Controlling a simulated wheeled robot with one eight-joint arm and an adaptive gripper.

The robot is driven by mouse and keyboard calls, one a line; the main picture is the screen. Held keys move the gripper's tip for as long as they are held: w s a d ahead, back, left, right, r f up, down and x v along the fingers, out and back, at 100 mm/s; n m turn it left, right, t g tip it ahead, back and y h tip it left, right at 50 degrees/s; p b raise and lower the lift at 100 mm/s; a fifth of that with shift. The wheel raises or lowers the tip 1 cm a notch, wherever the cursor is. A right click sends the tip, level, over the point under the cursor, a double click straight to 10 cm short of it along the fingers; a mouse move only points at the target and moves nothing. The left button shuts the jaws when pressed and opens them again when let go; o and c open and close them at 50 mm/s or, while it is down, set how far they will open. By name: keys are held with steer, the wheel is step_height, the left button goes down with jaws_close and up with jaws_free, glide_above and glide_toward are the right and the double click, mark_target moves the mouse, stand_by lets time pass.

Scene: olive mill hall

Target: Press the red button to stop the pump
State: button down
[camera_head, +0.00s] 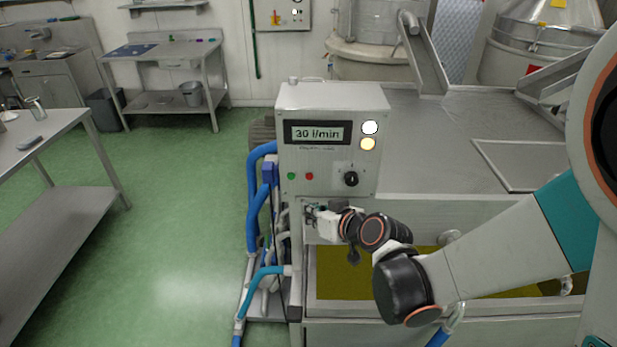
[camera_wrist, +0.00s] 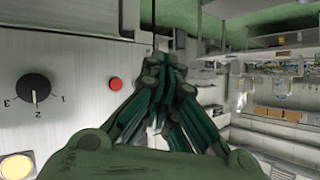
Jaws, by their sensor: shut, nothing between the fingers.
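The red button (camera_head: 309,176) is a small round button low on the front of the grey pump control box (camera_head: 330,158), between a green button (camera_head: 291,176) and a black knob (camera_head: 351,179). The box display (camera_head: 317,133) reads 30 l/min. My gripper (camera_head: 309,209) is shut and empty, just below the buttons in the head view. In the wrist view the red button (camera_wrist: 115,84) is in plain sight, left of my shut fingertips (camera_wrist: 165,65) and apart from them in the picture. The green button is not visible there. The gap between fingertips and panel is hard to judge.
A white lamp (camera_head: 370,127) and an amber lamp (camera_head: 368,144) shine on the box. Blue hoses (camera_head: 253,205) run down its left side. A steel tank with yellow-green liquid (camera_head: 335,278) lies below. A steel table (camera_head: 50,135) stands at the left, with green floor between.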

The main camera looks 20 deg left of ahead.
mark_target(309, 177)
steer(key=shift+w+a+p, duration=0.1)
steer(key=shift+w+a, duration=0.2)
steer(key=shift+w, duration=1.05)
steer(key=shift+w+a+p, duration=0.1)
steer(key=shift+w+a, duration=0.25)
steer(key=shift+w, duration=1.05)
steer(key=shift+w+a+p, duration=0.1)
steer(key=shift+w+a, duration=0.2)
steer(key=shift+w, duration=1.05)
steer(key=shift+w, duration=0.1)
steer(key=shift+w+a, duration=0.15)
steer(key=shift+w, duration=0.2)
steer(key=shift+w, duration=0.35)
steer(key=shift+s+b, duration=0.15)
steer(key=shift+b, duration=0.15)
steer(key=shift+s, duration=0.65)
